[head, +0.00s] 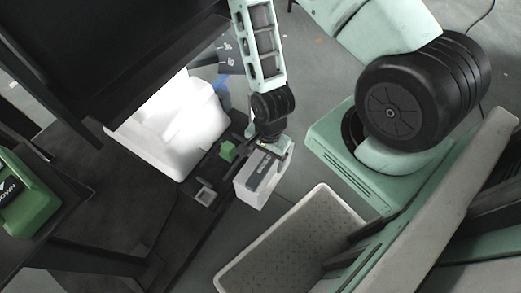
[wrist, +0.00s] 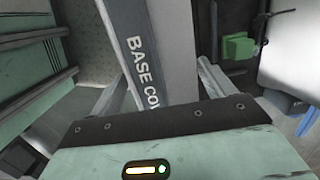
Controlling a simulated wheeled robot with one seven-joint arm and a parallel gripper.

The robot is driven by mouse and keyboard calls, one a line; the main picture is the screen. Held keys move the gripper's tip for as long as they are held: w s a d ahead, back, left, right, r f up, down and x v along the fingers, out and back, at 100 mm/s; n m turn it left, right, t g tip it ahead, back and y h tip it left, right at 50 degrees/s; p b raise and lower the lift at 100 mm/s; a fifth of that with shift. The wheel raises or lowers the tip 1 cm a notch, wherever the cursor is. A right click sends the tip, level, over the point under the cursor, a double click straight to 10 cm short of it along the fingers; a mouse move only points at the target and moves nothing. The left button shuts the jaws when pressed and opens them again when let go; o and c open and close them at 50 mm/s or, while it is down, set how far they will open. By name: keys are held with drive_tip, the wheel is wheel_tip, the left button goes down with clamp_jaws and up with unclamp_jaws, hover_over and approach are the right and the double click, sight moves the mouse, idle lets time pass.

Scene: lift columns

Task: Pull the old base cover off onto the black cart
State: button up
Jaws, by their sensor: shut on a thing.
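The base cover (head: 250,193) is a pale box-like piece with a grey label band. In the wrist view its label (wrist: 143,62) reads "BASE CO…", with the rest cut off by my gripper. My gripper (head: 271,149) is shut on it, with one finger on each side in the wrist view (wrist: 165,88). The cover hangs beside the dark rail (head: 182,232); I cannot tell whether it still touches the rail. A dark flat-topped structure (head: 85,45) fills the upper left; I cannot tell whether it is the black cart.
A green block (head: 228,151) and a small grey socket (head: 204,193) sit on the rail by the cover. A bright white housing (head: 165,128) stands behind. A pale tray with a studded floor (head: 292,243) is at lower middle. A green "DOWN" unit (head: 27,198) is at far left.

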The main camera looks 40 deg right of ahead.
drive_tip(key=shift+r+p, duration=0.7)
drive_tip(key=shift+p, duration=0.05)
idle(0.6)
